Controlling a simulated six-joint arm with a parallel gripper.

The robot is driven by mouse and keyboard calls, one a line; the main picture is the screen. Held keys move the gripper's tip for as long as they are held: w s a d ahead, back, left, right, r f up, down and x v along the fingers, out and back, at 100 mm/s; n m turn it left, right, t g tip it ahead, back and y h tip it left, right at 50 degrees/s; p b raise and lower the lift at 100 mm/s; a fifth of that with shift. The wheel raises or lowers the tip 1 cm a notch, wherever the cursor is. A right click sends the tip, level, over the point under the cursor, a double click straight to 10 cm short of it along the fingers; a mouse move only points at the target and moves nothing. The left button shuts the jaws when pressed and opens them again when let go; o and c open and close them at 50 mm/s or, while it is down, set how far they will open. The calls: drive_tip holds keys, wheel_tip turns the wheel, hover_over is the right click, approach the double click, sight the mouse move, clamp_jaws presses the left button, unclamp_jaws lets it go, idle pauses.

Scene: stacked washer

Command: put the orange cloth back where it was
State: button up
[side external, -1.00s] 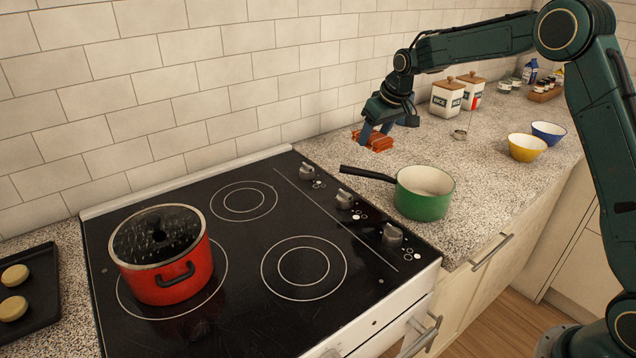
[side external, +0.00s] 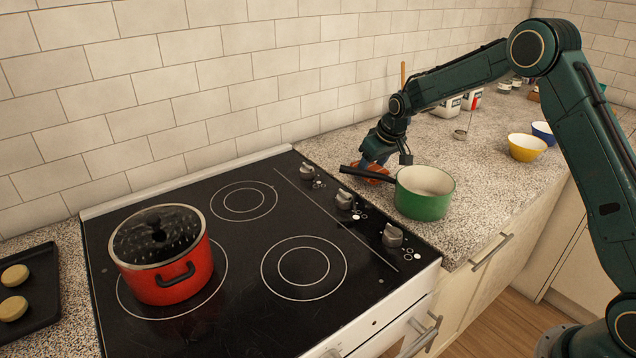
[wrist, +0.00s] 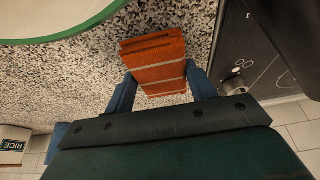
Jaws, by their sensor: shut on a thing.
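The orange cloth (wrist: 155,65) is a folded bundle with pale stripes, held between the two blue fingers of my gripper (wrist: 160,85) in the wrist view. In the side view the cloth (side external: 379,171) is partly hidden behind my gripper (side external: 377,160) and the black pot handle. It is low over the speckled counter, between the stove's right edge and the green pot (side external: 424,197). I cannot tell whether it touches the counter. In the wrist view the green pot's rim (wrist: 100,28) is close to the cloth's upper left.
The black stove (side external: 250,260) carries a red pot (side external: 180,275) with a glass lid; its knobs line the right side. A tray (side external: 35,295) with round buns is far left. Yellow (side external: 525,148) and blue (side external: 543,131) bowls stand at right. The tiled wall is behind.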

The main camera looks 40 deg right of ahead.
drive_tip(key=shift+f, duration=0.4)
drive_tip(key=shift+f, duration=0.1)
drive_tip(key=o, duration=1)
drive_tip(key=shift+o, duration=0.2)
drive_tip(key=v, duration=1.2)
drive_tip(key=shift+s, duration=0.1)
